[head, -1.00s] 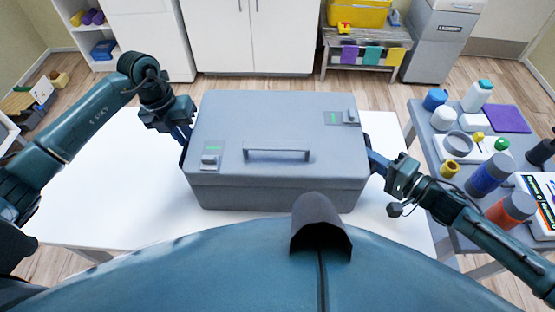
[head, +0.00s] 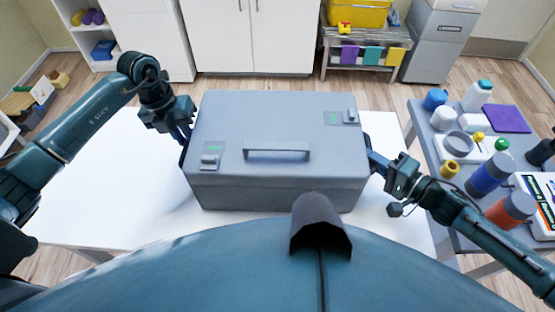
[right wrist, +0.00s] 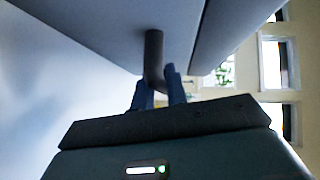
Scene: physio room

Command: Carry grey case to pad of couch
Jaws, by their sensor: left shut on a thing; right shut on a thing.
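The grey case (head: 275,120) is closed and level, with a handle on its lid and two latches. It is over the white table top (head: 110,190); I cannot tell whether it touches it. My left gripper (head: 186,138) is shut at the case's left end; its fingertips are mostly hidden. My right gripper (head: 376,165) is at the right end. In the right wrist view its fingers (right wrist: 160,88) are shut on a dark side handle (right wrist: 154,58) of the case (right wrist: 125,30). I see nothing that is clearly a couch pad.
A grey side table (head: 425,140) on the right holds bottles, jars and a purple cloth (head: 497,118). White cabinets (head: 250,35) and a bench with a yellow bin (head: 358,12) stand at the back. The white top is bare left of the case.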

